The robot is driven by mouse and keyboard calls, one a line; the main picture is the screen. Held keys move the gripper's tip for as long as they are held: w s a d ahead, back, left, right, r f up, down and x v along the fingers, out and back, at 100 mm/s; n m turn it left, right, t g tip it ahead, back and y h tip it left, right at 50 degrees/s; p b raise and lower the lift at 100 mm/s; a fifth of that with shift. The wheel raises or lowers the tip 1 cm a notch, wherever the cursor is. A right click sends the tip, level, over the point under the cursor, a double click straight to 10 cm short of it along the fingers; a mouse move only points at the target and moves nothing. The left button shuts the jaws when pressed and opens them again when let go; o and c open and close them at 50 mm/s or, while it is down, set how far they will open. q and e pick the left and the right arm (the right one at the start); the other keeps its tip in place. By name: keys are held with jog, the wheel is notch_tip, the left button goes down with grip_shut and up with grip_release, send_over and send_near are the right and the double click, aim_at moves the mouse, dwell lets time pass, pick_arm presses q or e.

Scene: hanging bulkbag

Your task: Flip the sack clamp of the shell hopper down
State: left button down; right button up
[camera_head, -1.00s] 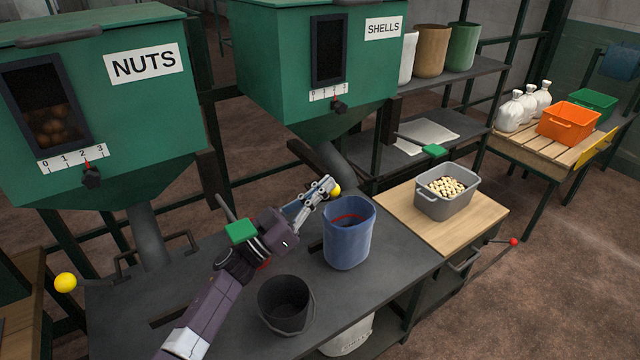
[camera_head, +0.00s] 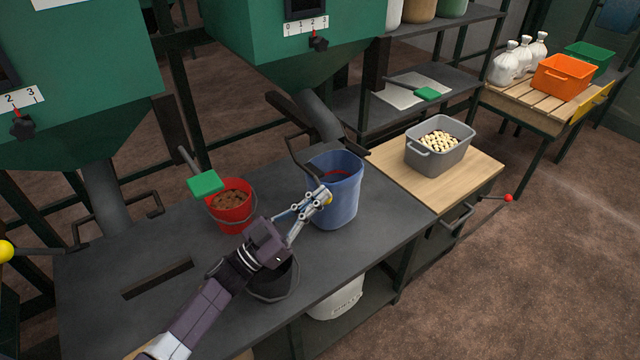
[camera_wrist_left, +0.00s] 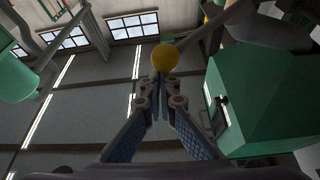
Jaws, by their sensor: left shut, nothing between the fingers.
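The shell hopper (camera_head: 285,45) is the green bin at the upper middle of the head view, its spout (camera_head: 320,117) pointing down over the table. Its sack clamp shows as dark bars (camera_head: 300,149) around the spout's lower end, above a blue bin (camera_head: 340,205). The clamp's lever ends in a yellow ball (camera_head: 327,198), in front of the blue bin. My left gripper (camera_head: 320,201) is shut and empty, its tips at the ball. In the left wrist view the yellow ball (camera_wrist_left: 165,57) sits just beyond the fingertips (camera_wrist_left: 158,80); contact is unclear. My right gripper is out of view.
A red bucket (camera_head: 230,205) and a black bucket (camera_head: 272,282), partly behind my arm, stand on the dark table (camera_head: 370,245). A grey crate (camera_head: 455,158) sits on the wooden board at right. The nut hopper's yellow ball (camera_head: 5,251) is at the left edge.

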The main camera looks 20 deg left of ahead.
pick_arm(q)
jog(key=s+a+f, duration=0.1)
jog(key=s+a, duration=0.8)
jog(key=s, duration=0.2)
jog(key=shift+s+a+f, duration=0.2)
jog(key=shift+s+a, duration=0.05)
jog(key=shift+s, duration=0.05)
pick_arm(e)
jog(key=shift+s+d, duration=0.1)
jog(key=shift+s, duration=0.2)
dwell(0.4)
